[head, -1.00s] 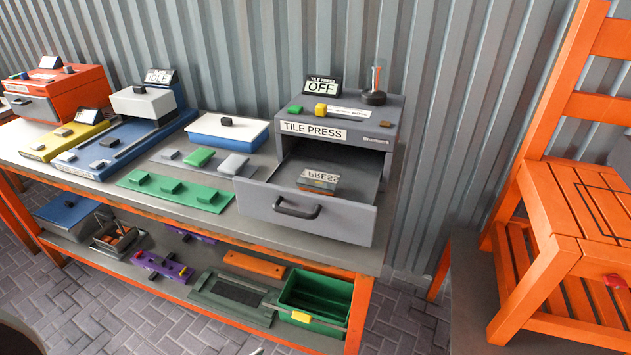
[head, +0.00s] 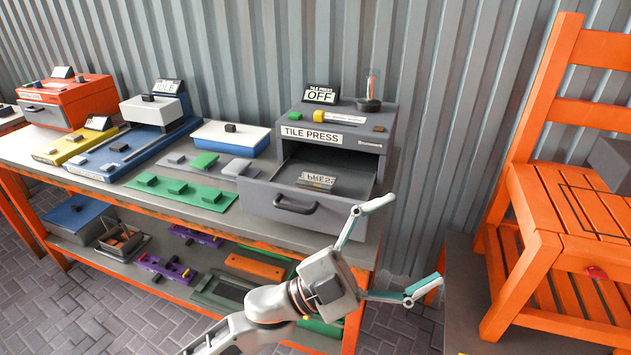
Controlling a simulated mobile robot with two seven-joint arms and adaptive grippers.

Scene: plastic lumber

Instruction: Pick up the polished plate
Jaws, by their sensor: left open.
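The polished plate (head: 317,180) is a small shiny rectangle that mirrors lettering of the TILE PRESS label. It lies flat inside the pulled-out grey drawer (head: 296,205) of the tile press (head: 372,142). My left gripper (head: 414,240) is open and empty, its two fingers spread wide. In the picture it is to the right of and below the drawer, apart from the plate. Its height and distance from the drawer are hard to tell. My right gripper is not in view.
The press display (head: 320,95) reads OFF; a bottle-like item (head: 370,100) stands on top. A green board (head: 177,192) and a white-lidded blue box (head: 230,137) are left of the drawer. An orange chair (head: 540,245) stands at the right. The lower shelf holds several trays.

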